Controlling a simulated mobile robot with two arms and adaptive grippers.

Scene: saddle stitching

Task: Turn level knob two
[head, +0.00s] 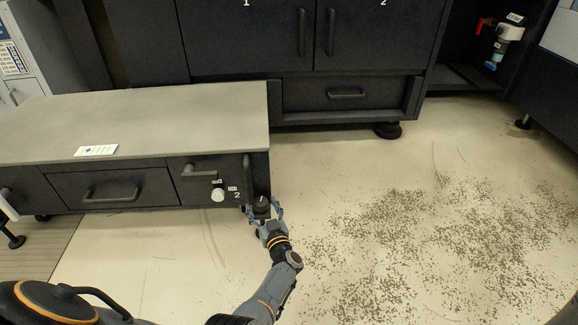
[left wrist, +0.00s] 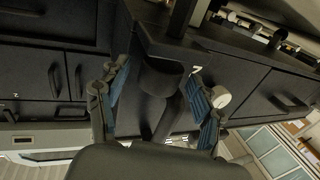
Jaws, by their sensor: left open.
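A black round knob (head: 262,203) sticks out at the right end of the low dark bench (head: 200,97), near a white "2" mark. It also shows in the left wrist view (left wrist: 161,77). My left gripper (head: 264,212) is open, with one finger on each side of the black knob; whether they touch it I cannot tell. In the left wrist view, the fingers (left wrist: 158,100) stand apart with the knob between their tips. A white round knob (head: 217,194) sits left of the "2" and also shows in the left wrist view (left wrist: 221,97). My right gripper is out of view.
The bench has a drawer with a dark handle (head: 112,193) and a small label (head: 96,150) on its top. Dark cabinets marked 1 and 2 (head: 379,42) stand behind. Brown granules (head: 410,240) lie scattered over the floor at the right.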

